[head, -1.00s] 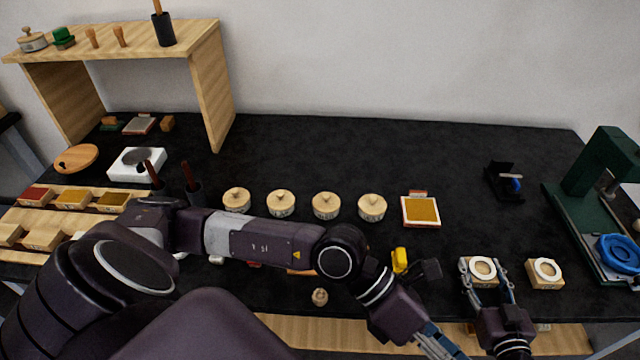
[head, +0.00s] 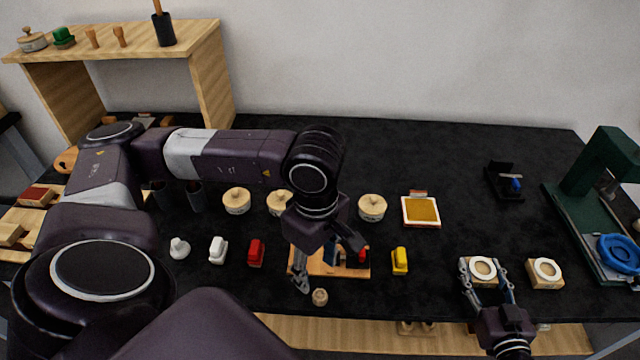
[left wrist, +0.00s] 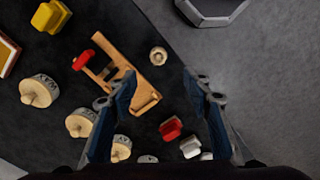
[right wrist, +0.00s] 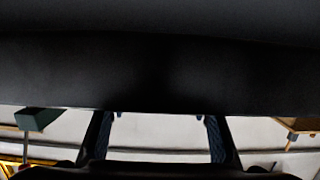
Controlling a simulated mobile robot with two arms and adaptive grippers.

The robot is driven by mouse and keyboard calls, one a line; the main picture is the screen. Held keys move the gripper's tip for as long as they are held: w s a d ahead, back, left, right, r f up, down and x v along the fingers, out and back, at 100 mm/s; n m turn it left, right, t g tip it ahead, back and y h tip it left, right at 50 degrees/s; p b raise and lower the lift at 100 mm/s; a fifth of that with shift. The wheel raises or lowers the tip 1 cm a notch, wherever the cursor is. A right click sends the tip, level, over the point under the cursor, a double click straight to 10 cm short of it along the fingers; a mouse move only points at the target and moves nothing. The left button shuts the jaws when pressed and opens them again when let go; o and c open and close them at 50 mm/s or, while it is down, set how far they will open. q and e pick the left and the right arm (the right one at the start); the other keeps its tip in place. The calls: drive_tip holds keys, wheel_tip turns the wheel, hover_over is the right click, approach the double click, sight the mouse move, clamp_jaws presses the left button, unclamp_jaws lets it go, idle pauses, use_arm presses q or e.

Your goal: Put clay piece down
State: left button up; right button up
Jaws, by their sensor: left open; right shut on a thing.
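My right gripper (head: 487,285) is shut on a wooden block with a white ring on top (head: 482,268), at the table's front right. I cannot tell which thing is the clay piece; the ringed block is the only thing held. In the right wrist view the fingers (right wrist: 160,125) show, but the held thing is hard to make out. My left gripper (head: 325,265) is open and empty above the wooden holder (head: 330,270). The left wrist view shows its spread fingers (left wrist: 165,85) over the table, with the holder (left wrist: 146,98) beside one finger.
A second ringed block (head: 545,273) stands right of the held one, near a green press (head: 590,190). Yellow (head: 400,261), red (head: 256,253) and white (head: 218,250) small pieces line the front. Lidded round pots (head: 372,208) stand behind. The back middle is clear.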

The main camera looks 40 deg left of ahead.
sight(320, 294)
use_arm(q)
drive_tip(key=f, duration=0.9)
drive_tip(key=shift+w+d, duration=0.15)
drive_tip(key=shift+d, duration=0.15)
drive_tip(key=shift+c, duration=0.3)
drive_tip(key=c, duration=1.2)
wheel_tip(320, 294, up, 10)
drive_tip(key=shift+f, duration=0.1)
clamp_jaws()
drive_tip(key=shift+w, duration=0.1)
